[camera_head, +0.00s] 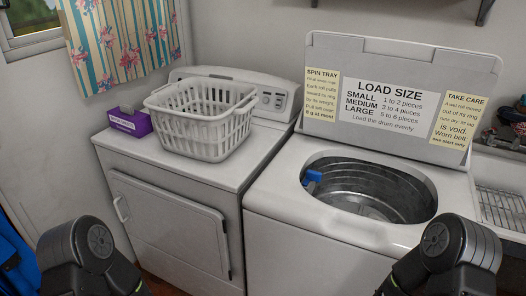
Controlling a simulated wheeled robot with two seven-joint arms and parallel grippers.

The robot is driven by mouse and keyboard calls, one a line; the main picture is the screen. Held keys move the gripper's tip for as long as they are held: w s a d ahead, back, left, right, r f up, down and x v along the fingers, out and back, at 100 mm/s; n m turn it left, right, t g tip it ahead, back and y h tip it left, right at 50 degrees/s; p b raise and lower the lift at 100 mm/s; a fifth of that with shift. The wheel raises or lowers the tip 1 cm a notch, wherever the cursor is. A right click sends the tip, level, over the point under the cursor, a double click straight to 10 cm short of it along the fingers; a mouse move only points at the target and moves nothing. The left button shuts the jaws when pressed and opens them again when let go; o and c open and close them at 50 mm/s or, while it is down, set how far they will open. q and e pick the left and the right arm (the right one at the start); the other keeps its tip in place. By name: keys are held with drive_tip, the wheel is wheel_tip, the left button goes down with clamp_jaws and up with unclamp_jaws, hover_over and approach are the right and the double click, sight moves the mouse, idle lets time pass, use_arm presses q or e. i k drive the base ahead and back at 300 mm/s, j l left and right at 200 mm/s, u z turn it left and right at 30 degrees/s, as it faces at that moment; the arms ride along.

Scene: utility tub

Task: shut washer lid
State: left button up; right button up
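The washer (290,205) is a white top-loader at the right of centre. Its lid (400,65) stands open, tilted up at the back of the machine, with printed notices on its inner face. The round metal drum opening (385,195) is uncovered. A small blue part (313,176) shows at the left of the drum opening; I cannot tell what it is. Dark rounded links of my two arms show at the lower left and lower right. Neither gripper is in view.
A white dryer (165,205) stands left of the washer, bearing a white laundry basket (205,130) and a purple box (130,122). A sink with a wire rack (503,208) is at the right edge. A curtained window is at upper left.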

sight(426, 103)
drive_tip(key=l, duration=0.55)
drive_tip(key=k+l+u, duration=0.15)
drive_tip(key=l, duration=1)
drive_tip(key=l+u, duration=0.1)
drive_tip(key=l, duration=0.45)
drive_tip(key=k+l+u, duration=0.1)
drive_tip(key=l, duration=0.45)
drive_tip(key=k, duration=0.05)
